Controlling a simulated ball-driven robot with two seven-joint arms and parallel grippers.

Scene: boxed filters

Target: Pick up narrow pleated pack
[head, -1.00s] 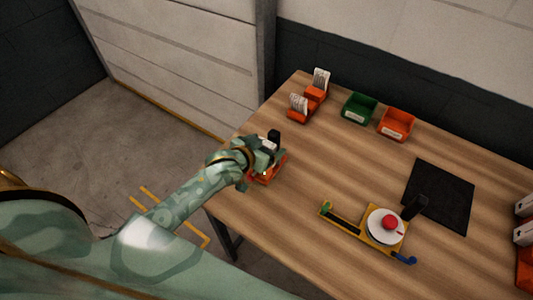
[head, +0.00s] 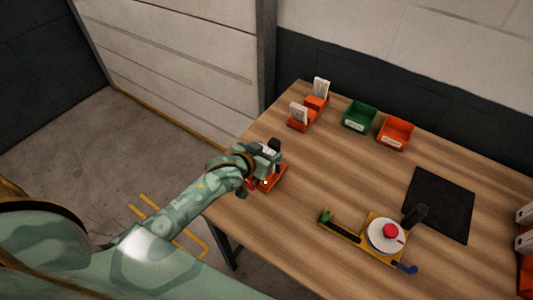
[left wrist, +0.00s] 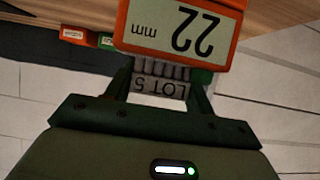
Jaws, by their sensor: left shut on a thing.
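My left gripper (head: 268,152) is at the near left part of the table, over an orange holder (head: 276,178). In the left wrist view its two dark fingers (left wrist: 161,90) are shut on a pale pleated pack (left wrist: 160,70) with a "LOT 5" label. An orange-framed "22 mm" label (left wrist: 182,30), apparently the holder's, shows just beyond the pack and hides part of it. I cannot tell whether the pack is clear of the holder. My right gripper is not in view.
Orange holders with white packs (head: 299,113) stand at the back left, beside a green bin (head: 359,116) and an orange bin (head: 396,133). A black mat (head: 440,205) and a yellow fixture with a white dial and red knob (head: 385,235) lie right. The table's middle is clear.

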